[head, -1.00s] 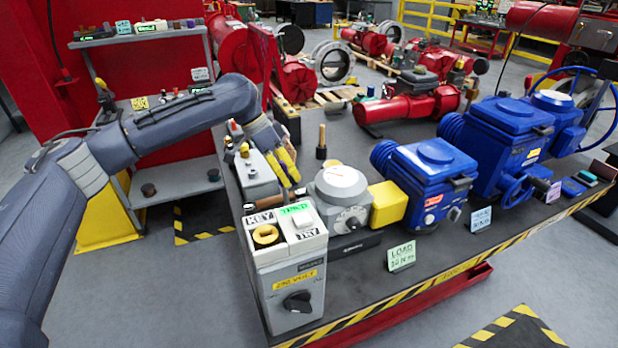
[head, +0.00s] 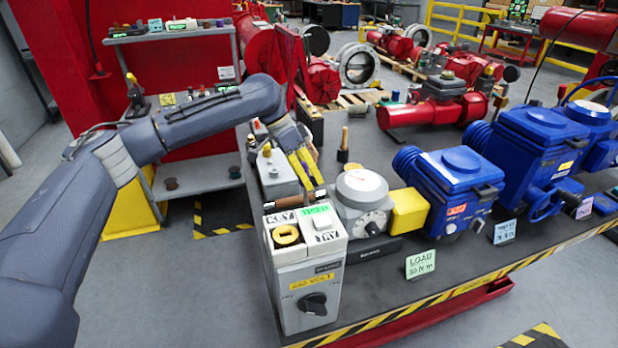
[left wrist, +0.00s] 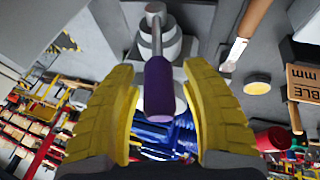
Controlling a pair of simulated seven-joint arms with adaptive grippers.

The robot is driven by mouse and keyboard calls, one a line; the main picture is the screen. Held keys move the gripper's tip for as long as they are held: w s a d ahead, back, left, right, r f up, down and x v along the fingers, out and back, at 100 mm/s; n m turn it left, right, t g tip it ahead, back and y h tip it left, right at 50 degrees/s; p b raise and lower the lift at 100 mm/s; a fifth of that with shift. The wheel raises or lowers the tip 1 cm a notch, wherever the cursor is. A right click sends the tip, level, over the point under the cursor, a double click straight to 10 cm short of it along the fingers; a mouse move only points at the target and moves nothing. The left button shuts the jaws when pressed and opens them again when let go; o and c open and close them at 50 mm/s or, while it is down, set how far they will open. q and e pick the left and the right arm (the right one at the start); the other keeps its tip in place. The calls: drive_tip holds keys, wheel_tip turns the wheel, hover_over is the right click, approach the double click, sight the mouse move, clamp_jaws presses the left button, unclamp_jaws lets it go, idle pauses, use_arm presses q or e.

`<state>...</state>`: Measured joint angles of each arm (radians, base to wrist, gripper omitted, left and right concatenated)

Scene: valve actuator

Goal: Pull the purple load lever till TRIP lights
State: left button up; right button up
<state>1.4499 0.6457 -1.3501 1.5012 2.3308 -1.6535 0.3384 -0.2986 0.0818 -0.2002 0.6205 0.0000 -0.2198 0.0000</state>
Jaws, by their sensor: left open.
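The purple lever grip (left wrist: 160,88) on a metal rod shows in the left wrist view, between the two yellow fingers. My left gripper (left wrist: 168,120) is open, with a finger on each side of the grip; gaps show on both sides. In the head view my left gripper (head: 312,178) is over the bench, just left of the grey unit with a round dial (head: 362,190); the lever cannot be made out there. A green LOAD card (head: 421,264) stands in front. The lettering of the green strip (head: 311,210) on the control box is too small to read surely.
The grey control box (head: 305,262) with a yellow key ring and black knob stands at the bench's near corner. Blue actuators (head: 445,190) stand to the right. A small grey box (head: 277,174) and an upright wooden-handled tool (head: 343,147) are close to the gripper.

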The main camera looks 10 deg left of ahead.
use_arm(q)
drive_tip(key=shift+r, duration=0.1)
drive_tip(key=v, duration=1.1)
drive_tip(key=shift+a+r, duration=0.2)
drive_tip(key=shift+r, duration=0.15)
